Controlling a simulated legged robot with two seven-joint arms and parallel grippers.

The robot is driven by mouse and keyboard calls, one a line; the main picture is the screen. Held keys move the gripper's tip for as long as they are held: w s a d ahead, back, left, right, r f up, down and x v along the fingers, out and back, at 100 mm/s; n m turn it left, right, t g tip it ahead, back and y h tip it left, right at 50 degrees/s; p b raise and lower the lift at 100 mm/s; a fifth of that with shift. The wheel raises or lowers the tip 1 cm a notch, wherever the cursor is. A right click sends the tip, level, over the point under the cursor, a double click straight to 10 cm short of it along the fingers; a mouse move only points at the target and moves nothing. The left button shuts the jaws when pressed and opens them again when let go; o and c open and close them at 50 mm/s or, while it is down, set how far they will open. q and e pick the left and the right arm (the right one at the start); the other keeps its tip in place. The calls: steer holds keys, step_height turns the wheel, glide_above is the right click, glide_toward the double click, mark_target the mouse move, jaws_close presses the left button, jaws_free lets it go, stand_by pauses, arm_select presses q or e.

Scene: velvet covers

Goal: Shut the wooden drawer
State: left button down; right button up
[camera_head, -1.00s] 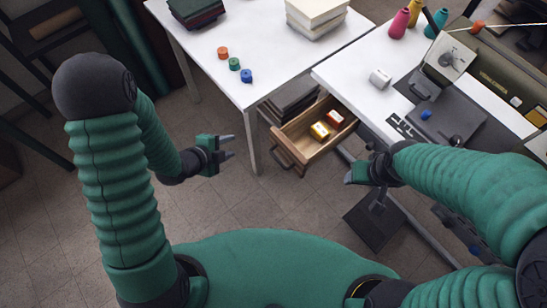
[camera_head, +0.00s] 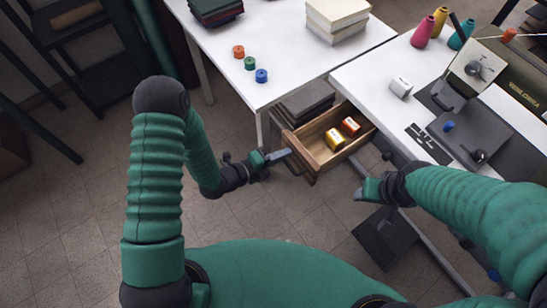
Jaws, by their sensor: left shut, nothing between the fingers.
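The wooden drawer (camera_head: 312,172) stands pulled out from under the right-hand white table. Its front with a dark handle (camera_head: 291,140) faces left towards my left arm.
A white table (camera_head: 290,62) with books and several small spools stands behind. The sewing table (camera_head: 380,107) carries a sewing machine (camera_head: 465,75), a white box and coloured thread cones. A dark pedal (camera_head: 388,238) is below.

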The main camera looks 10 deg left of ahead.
arm_select(q)
steer(key=shift+w+d, duration=0.1)
stand_by(0.3)
steer(key=b, duration=0.7)
glide_toward(343, 121)
steer(key=x, duration=0.3)
steer(key=shift+w+d+r, duration=0.1)
steer(key=shift+r, duration=0.05)
steer(key=w+d+b, duration=0.1)
steer(key=w+d, duration=0.2)
steer(key=w, duration=0.1)
steer(key=shift+d, duration=0.4)
steer(key=shift+w+d, duration=0.15)
steer(key=shift+d, duration=0.15)
steer(key=shift+r, duration=0.3)
steer(key=shift+w+r, duration=0.1)
steer(key=shift+w, duration=0.05)
steer(key=shift+a, duration=0.1)
